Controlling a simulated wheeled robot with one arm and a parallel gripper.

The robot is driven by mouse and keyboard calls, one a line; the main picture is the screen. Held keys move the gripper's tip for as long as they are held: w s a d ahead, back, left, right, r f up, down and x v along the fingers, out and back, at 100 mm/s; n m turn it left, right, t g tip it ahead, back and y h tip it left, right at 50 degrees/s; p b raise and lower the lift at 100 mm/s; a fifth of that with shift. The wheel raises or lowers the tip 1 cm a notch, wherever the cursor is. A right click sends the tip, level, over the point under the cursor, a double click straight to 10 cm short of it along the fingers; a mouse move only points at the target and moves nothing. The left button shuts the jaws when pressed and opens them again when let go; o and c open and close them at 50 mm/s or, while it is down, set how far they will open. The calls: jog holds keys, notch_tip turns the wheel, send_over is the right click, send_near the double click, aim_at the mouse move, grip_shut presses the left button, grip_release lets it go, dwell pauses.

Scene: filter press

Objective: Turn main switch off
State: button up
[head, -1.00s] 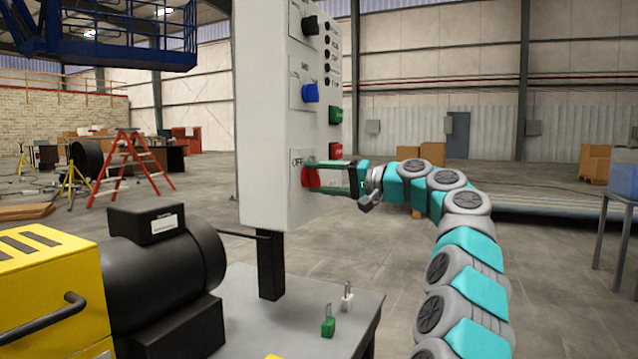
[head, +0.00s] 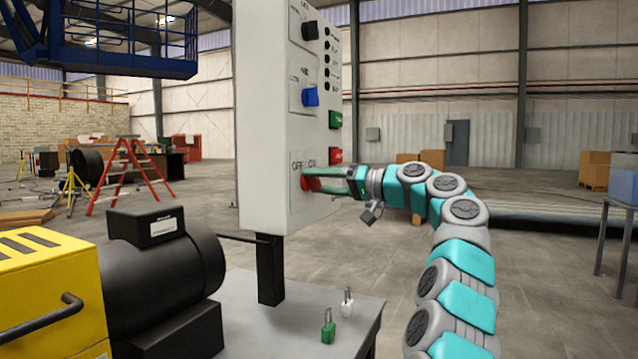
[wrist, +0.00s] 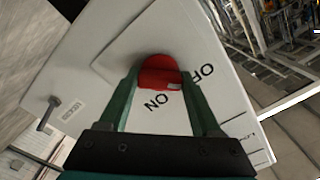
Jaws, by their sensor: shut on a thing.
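The main switch is a red rotary knob (head: 308,184) low on the front of the grey control box (head: 264,120). OFF and ON labels show just above it in the head view. My gripper (head: 318,178) reaches in from the right and is shut on the knob, hiding part of it. In the wrist view the red knob (wrist: 160,72) sits between the two green fingers of my gripper (wrist: 161,78). A small pale mark on the knob's edge lies between the ON and OFF labels.
Above the switch are a blue knob (head: 311,96), a black knob (head: 310,31), and green (head: 335,120) and red (head: 335,155) buttons. A green padlock (head: 327,332) and a white padlock (head: 347,304) stand on the table (head: 290,310). A black motor (head: 160,265) is at left.

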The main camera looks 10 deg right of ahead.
jog(key=shift+f, duration=0.1)
jog(key=o, duration=1.4)
jog(key=shift+d, duration=0.1)
jog(key=v, duration=0.7)
jog(key=shift+s+d, duration=0.2)
jog(key=shift+s, duration=0.05)
jog(key=shift+a, duration=0.1)
